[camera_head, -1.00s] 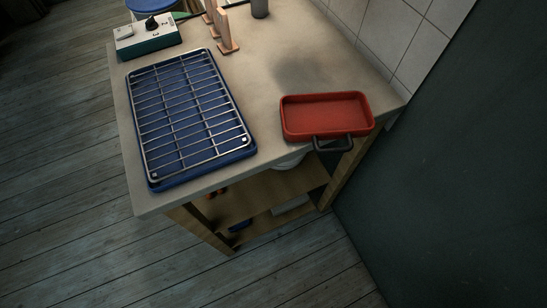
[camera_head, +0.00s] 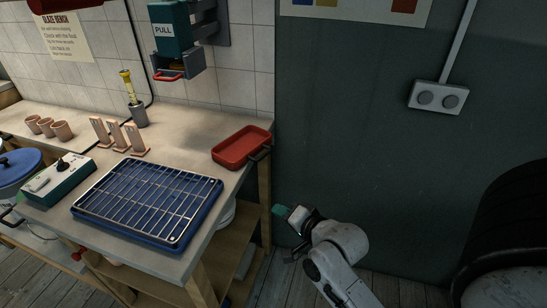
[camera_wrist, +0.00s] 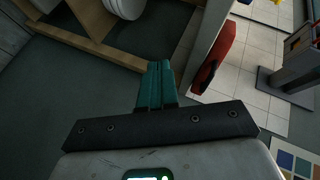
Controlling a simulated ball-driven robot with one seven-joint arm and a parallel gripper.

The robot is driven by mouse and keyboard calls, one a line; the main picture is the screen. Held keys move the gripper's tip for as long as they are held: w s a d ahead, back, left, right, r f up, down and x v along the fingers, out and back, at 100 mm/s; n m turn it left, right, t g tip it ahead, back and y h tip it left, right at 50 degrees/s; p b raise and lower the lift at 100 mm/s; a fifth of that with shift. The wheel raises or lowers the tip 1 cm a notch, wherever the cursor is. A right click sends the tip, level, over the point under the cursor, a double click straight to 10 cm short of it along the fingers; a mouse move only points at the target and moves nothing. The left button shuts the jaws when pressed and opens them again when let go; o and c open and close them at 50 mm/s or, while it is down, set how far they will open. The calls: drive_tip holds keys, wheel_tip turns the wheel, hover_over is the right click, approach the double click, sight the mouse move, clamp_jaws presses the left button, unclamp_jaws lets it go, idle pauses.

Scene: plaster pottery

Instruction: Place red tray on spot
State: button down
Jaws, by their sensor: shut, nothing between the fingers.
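The red tray (camera_head: 241,148) sits on the right end of the bench top in the head view, with its dark handle toward the wall side at right. It also shows at the upper middle right of the wrist view (camera_wrist: 218,60). My gripper (camera_head: 281,212) is to the right of the bench and apart from the tray. In the wrist view its teal fingers (camera_wrist: 157,80) are together with nothing between them. No marked spot can be clearly told on the bench.
A blue tray with a wire rack (camera_head: 150,202) covers the bench's front middle. A teal control box (camera_head: 58,180), pink stands (camera_head: 119,135) and a grey holder (camera_head: 139,115) stand around it. A teal wall dispenser (camera_head: 170,38) hangs above. A dark drum (camera_head: 512,215) stands at right.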

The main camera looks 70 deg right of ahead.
drive_tip(key=s+d+r+m+t+h, duration=0.1)
drive_tip(key=s+d+r+m+h, duration=0.4)
drive_tip(key=d+r+m, duration=0.15)
drive_tip(key=w+a+p+x, duration=0.1)
drive_tip(key=p+x, duration=0.1)
drive_tip(key=x, duration=1.1)
drive_tip(key=shift+w+a+r+t, duration=0.3)
drive_tip(key=shift+a+r, duration=0.05)
drive_tip(key=shift+r, duration=0.1)
drive_tip(key=shift+m, duration=0.25)
